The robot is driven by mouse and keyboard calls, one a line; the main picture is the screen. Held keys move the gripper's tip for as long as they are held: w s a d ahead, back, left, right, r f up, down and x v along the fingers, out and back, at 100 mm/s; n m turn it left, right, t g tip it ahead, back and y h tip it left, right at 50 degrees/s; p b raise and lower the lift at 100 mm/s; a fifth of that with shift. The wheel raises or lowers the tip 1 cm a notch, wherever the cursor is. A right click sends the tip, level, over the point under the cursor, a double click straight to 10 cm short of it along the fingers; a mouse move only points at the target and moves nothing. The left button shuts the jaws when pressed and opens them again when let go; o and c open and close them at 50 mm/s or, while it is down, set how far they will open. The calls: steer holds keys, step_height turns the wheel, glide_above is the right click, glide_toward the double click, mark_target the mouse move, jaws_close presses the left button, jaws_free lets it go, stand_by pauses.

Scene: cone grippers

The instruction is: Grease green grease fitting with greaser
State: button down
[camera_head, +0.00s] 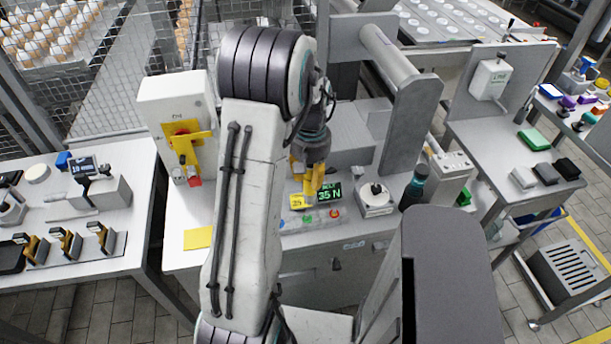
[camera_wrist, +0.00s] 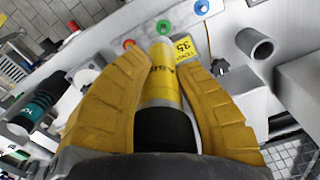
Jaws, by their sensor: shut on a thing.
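In the head view my gripper (camera_head: 312,180) points down over the front of the middle bench, and the greaser cannot be made out clearly there. The green grease fitting (camera_wrist: 164,27) shows just beyond the greaser's tip, nearly in line with it. I cannot tell whether tip and fitting touch.
A red fitting (camera_wrist: 128,43) and a blue one (camera_wrist: 202,7) flank the green one. A yellow label (camera_wrist: 184,47) and a grey tube (camera_wrist: 255,44) lie to the right. In the head view, a green-lit display (camera_head: 329,194) and dark bottle (camera_head: 414,187) stand near my gripper.

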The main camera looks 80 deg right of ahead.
mark_target(308, 194)
steer(key=shift+w, duration=0.35)
steer(key=shift+f+b, duration=1.2)
steer(key=shift+f, duration=1.1)
steer(key=shift+f+b, duration=0.35)
steer(key=shift+b, duration=0.2)
steer(key=shift+s+b, duration=0.1)
steer(key=shift+b, duration=0.7)
steer(key=shift+f+b, duration=0.85)
steer(key=shift+f, duration=0.05)
stand_by(3.1)
